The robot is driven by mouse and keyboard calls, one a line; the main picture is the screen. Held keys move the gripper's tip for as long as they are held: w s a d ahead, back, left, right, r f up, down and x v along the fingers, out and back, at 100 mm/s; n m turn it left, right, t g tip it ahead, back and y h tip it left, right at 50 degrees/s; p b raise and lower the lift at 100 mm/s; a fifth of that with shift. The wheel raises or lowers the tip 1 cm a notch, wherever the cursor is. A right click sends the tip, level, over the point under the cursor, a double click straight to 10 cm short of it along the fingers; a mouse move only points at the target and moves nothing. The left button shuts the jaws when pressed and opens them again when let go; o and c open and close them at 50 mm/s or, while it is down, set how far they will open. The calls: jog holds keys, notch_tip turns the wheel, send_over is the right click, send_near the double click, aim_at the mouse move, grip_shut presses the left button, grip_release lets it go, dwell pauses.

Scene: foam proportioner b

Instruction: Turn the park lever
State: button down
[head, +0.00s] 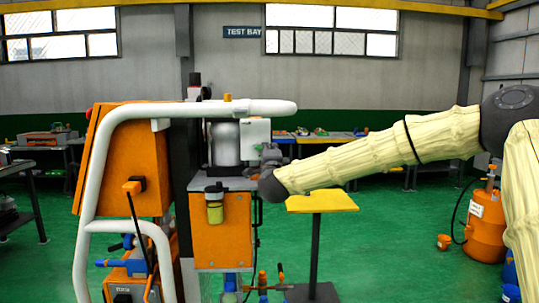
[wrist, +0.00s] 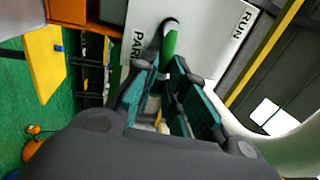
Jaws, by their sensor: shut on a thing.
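The park lever (wrist: 170,41) shows in the wrist view as a green handle with a dark curved end. It stands in front of a light plate (wrist: 205,30) lettered PARK on the left and RUN on the right, and lies nearer the PARK lettering. My gripper (wrist: 165,68) is shut on the lever, its teal finger pads on either side of it. The fingers hide part of the lever.
The orange machine (head: 222,232) has a thick white tube frame (head: 200,109) running above and left of my gripper. A yellow-topped stand (head: 322,202) is below my forearm. An orange tank (head: 487,230) stands at the right.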

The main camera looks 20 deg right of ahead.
dwell(0.3)
jog(key=c, duration=1.5)
grip_release()
jog(key=shift+d, duration=0.1)
jog(key=shift+o, duration=0.2)
jog(key=shift+s, duration=0.1)
jog(key=v, duration=1.2)
jog(key=shift+f, duration=0.15)
